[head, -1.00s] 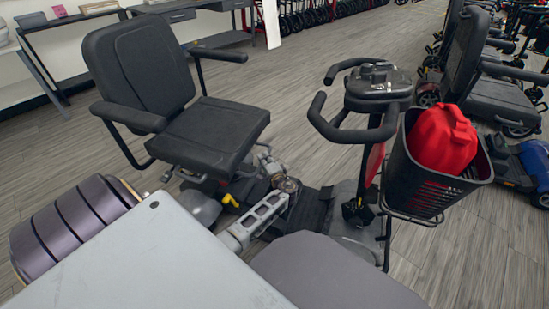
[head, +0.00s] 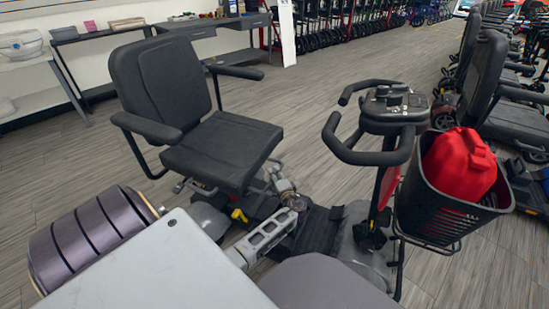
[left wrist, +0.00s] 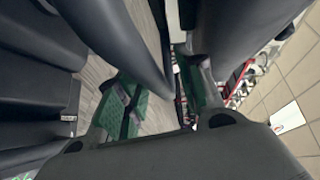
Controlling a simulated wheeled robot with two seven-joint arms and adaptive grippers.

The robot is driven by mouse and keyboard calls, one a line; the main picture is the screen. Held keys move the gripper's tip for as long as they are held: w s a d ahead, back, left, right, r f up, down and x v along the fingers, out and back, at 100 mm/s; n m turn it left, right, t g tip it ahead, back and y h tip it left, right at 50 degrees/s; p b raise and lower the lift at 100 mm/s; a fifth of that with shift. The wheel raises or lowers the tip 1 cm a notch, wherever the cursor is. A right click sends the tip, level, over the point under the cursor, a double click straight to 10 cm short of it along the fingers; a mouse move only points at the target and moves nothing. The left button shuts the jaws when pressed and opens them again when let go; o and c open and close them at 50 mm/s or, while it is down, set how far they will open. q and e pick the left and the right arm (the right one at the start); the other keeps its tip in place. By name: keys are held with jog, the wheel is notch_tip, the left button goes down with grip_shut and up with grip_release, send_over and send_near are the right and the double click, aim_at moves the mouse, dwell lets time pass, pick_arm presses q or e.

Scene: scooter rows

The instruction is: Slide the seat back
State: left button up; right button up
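The scooter's black seat (head: 222,150) with backrest and two armrests is in the head view, left of centre. The tiller with its looped handlebar (head: 385,125) stands to its right. My left gripper (head: 279,178) is low beside the seat's front right corner; its fingers are small and partly lost against the scooter there. In the left wrist view, the green-padded fingers of the left gripper (left wrist: 158,95) are spread apart. A thick dark curved bar (left wrist: 138,45) reaches toward the gap; I cannot tell whether it touches them. My right gripper is not in view.
A black basket (head: 434,205) with a red bag (head: 459,163) hangs at the scooter's front. A yellow part (head: 239,215) shows below the seat. More scooters (head: 492,90) line the right; a grey table (head: 226,38) stands behind. Floor between is clear.

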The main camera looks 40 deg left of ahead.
pick_arm(q)
jog(key=v, duration=1.1)
jog(key=shift+s+d, duration=0.25)
jog(key=shift+d, duration=0.05)
dwell(0.3)
